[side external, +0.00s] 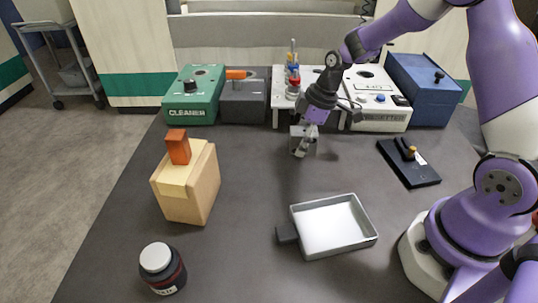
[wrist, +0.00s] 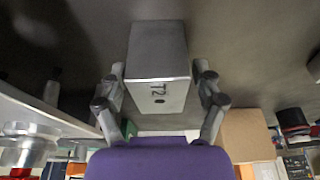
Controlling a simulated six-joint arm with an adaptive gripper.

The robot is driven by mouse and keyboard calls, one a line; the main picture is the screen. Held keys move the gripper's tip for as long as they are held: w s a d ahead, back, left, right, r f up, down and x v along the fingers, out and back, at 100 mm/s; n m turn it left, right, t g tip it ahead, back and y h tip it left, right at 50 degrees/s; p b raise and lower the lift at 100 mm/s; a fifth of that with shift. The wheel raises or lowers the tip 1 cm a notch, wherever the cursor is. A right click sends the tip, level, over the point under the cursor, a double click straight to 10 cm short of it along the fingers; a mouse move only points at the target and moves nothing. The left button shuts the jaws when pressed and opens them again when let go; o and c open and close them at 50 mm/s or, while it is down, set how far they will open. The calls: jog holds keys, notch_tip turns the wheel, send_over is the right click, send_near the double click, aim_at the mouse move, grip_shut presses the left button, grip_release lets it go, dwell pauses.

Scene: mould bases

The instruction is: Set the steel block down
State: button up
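The steel block (side external: 303,140) is a small grey box at the end of my gripper (side external: 304,130), in front of the white machine. In the wrist view the steel block (wrist: 157,55) shows a face marked "T2" with a small dark hole. The fingers of my gripper (wrist: 160,72) lie along its left and right sides and appear shut on it. The block is low over the dark table (side external: 255,165); I cannot tell whether its underside touches the table.
A grey tray (side external: 297,225) with a white floor stands at front centre. A tan block with an orange piece (side external: 198,185) stands left, a dark jar (side external: 163,270) at front left. A black plate (side external: 415,172) lies right. Machines, including a green cleaner (side external: 190,102), line the back.

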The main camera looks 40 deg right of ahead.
jog(key=shift+r, duration=0.1)
jog(key=v, duration=1.2)
jog(key=shift+s+a+r, duration=0.1)
jog(key=shift+a+r, duration=0.05)
jog(key=shift+r, duration=0.05)
jog(key=s+a+r+m+t+h, duration=0.1)
jog(key=s+a+r+m, duration=0.1)
jog(key=s, duration=0.4)
jog(key=s+a+r+m+t+h, duration=0.1)
jog(key=s+a+r+m+t, duration=0.1)
jog(key=s+a+m, duration=0.2)
jog(key=shift+s+r+m, duration=0.3)
jog(key=shift+s+m, duration=1.1)
jog(key=shift+m, duration=0.1)
